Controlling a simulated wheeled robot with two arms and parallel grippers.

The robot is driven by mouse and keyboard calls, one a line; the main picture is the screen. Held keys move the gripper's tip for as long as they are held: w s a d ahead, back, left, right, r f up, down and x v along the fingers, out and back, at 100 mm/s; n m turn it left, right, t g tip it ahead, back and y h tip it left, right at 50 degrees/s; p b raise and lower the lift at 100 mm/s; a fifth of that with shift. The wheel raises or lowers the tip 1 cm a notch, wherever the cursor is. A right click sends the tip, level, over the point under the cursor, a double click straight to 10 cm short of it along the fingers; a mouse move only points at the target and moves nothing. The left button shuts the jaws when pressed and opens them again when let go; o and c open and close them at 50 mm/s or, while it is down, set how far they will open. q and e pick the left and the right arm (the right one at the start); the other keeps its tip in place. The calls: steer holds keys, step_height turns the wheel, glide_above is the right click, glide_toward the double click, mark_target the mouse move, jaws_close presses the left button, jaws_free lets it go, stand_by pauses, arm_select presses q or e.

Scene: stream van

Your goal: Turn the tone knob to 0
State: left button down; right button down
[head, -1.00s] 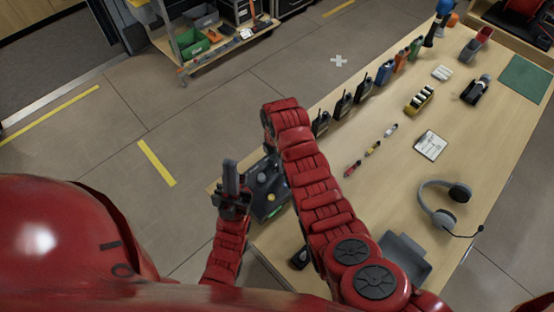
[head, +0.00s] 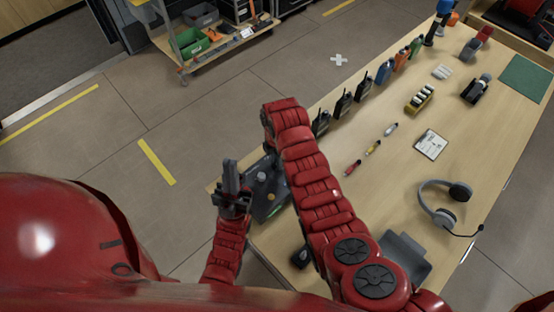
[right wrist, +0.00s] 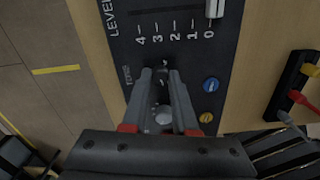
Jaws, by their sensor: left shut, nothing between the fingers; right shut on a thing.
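The dark control panel (head: 268,203) sits at the near left end of the table. In the right wrist view the panel (right wrist: 145,12) shows a LEVEL scale from 4 to 0, a white slider cap (right wrist: 214,8) near the 0, and a TONE label. My right gripper (right wrist: 162,78) is shut on the tone knob (right wrist: 163,114), a pale round part seen between its fingers. The knob's pointer is hard to read. In the head view my right arm hides that gripper. My left gripper (head: 231,178) is shut and empty, beside the panel's left edge.
A blue button (right wrist: 211,85) and a yellow button (right wrist: 206,117) lie right of the knob. Several black radios (head: 343,104) line the table's far edge. A headset (head: 442,208) and a grey tray (head: 405,257) lie on the right.

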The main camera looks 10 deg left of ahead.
steer(key=shift+f+m+b, duration=0.25)
steer(key=shift+m+b, duration=0.45)
steer(key=shift+b, duration=0.15)
steer(key=m+b, duration=0.2)
steer(key=shift+b, duration=0.35)
steer(key=shift+m+b, duration=0.7)
steer(key=shift+m, duration=0.4)
steer(key=shift+r+m+b, duration=0.15)
steer(key=shift+m+b, duration=0.25)
steer(key=shift+m, duration=0.5)
steer(key=m, duration=0.2)
steer(key=shift+r+m, duration=0.1)
steer(key=shift+m, duration=0.2)
steer(key=m, duration=0.4)
steer(key=shift+m, duration=0.3)
steer(key=m, duration=0.3)
steer(key=shift+m+b, duration=0.3)
steer(key=shift+m, duration=1.7)
